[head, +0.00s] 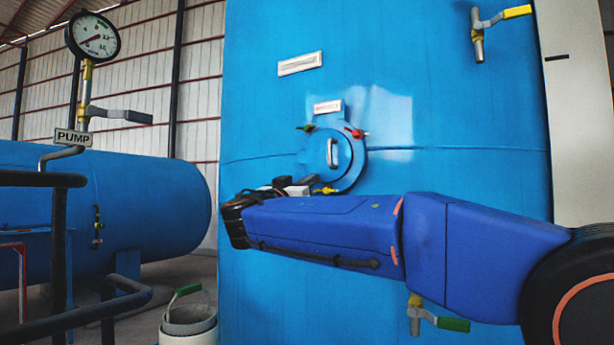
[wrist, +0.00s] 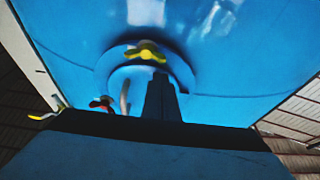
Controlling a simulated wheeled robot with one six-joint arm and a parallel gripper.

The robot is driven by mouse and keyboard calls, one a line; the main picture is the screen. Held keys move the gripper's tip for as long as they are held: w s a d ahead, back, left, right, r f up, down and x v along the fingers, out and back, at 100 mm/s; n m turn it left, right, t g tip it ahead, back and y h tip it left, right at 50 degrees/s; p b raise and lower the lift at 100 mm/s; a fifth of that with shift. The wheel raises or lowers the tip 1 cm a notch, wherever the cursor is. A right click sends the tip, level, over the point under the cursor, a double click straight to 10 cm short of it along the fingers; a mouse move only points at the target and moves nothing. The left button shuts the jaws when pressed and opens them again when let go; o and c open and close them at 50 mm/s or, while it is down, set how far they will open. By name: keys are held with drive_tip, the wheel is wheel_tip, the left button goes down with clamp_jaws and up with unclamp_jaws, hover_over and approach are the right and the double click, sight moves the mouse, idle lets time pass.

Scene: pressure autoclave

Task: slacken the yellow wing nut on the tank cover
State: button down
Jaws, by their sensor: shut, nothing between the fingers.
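The yellow wing nut (head: 325,190) sits at the lower edge of the round blue tank cover (head: 343,157), partly hidden behind my arm in the head view. In the wrist view the yellow wing nut (wrist: 147,53) is plain to see, its wings spread roughly sideways. My gripper (wrist: 160,80) is shut and empty. Its dark fingertips show just below and slightly right of the nut in that view; I cannot tell whether they touch it. A red wing nut (head: 355,132) is at the cover's upper right and a green one (head: 306,127) at its upper left.
The cover has a pale upright handle (head: 332,152) in its middle. The blue tank (head: 450,130) fills the background. A yellow-handled valve (head: 490,20) is high right, and a green-handled valve (head: 437,320) is below my arm. A gauge (head: 92,36) and pipes stand at left.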

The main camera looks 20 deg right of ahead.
drive_tip(key=shift+f, duration=0.85)
drive_tip(key=shift+f+n+t+y, duration=0.15)
drive_tip(key=shift+n+t+y, duration=0.25)
drive_tip(key=shift+n, duration=0.7)
drive_tip(key=n+y, duration=0.1)
drive_tip(key=n, duration=0.2)
drive_tip(key=f+n+t+y, duration=0.1)
drive_tip(key=n, duration=0.3)
drive_tip(key=shift+f+y, duration=0.1)
drive_tip(key=shift+y, duration=0.3)
drive_tip(key=s+d+n+g+y, duration=0.1)
drive_tip(key=n, duration=0.6)
drive_tip(key=s+d+f+n+g+y, duration=0.1)
drive_tip(key=n+g, duration=0.1)
drive_tip(key=n, duration=0.5)
drive_tip(key=s+d+n+g+y, duration=0.1)
drive_tip(key=n, duration=0.6)
drive_tip(key=shift+f+g+y, duration=0.25)
drive_tip(key=shift+g+y, duration=0.05)
